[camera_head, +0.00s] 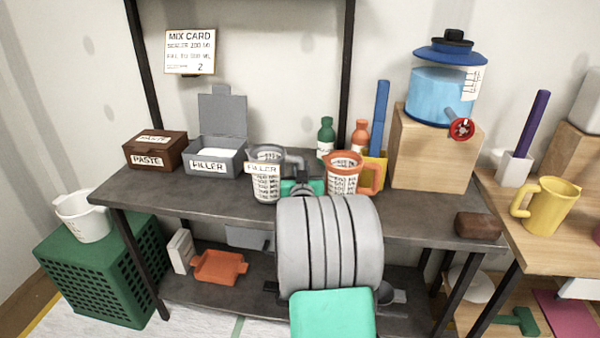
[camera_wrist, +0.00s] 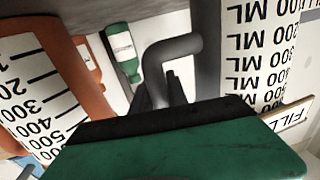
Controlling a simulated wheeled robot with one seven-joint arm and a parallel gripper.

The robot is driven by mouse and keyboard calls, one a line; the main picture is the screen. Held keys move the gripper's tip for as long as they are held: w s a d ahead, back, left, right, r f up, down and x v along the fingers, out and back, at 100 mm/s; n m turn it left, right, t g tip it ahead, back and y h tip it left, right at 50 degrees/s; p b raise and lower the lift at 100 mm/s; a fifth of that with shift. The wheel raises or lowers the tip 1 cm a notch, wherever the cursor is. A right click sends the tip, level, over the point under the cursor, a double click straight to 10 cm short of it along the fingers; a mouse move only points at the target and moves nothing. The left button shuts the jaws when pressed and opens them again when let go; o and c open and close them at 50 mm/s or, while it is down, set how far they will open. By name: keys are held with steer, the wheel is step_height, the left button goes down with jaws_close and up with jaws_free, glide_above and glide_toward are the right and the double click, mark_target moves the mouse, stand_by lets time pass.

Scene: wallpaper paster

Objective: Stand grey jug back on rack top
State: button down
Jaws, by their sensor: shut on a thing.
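The grey jug (camera_head: 266,178), with a FILLER tag and measuring marks, is upright at the rack top (camera_head: 170,202). I cannot tell whether its base touches the surface or hangs just above it. My gripper (camera_head: 303,172) is at its right side, shut on the grey handle (camera_head: 293,160). In the wrist view the gripper's dark fingers (camera_wrist: 162,94) meet the handle (camera_wrist: 172,50), and the jug's marked wall (camera_wrist: 208,60) is on the right. My arm hides part of the rack top below the handle.
An orange jug (camera_head: 344,176) stands close to the right of my gripper. A grey FILLER box (camera_head: 214,158) and brown PASTE box (camera_head: 154,152) stand left. Green and orange bottles (camera_head: 326,136) are behind. A wooden block (camera_head: 432,155) carries a blue dispenser (camera_head: 441,90). The rack top's left front is clear.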

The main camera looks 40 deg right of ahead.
steer(key=shift+f, duration=0.4)
steer(key=shift+f+b, duration=0.25)
steer(key=shift+b, duration=0.05)
steer(key=c, duration=1.3)
jaws_free()
steer(key=shift+r, duration=0.1)
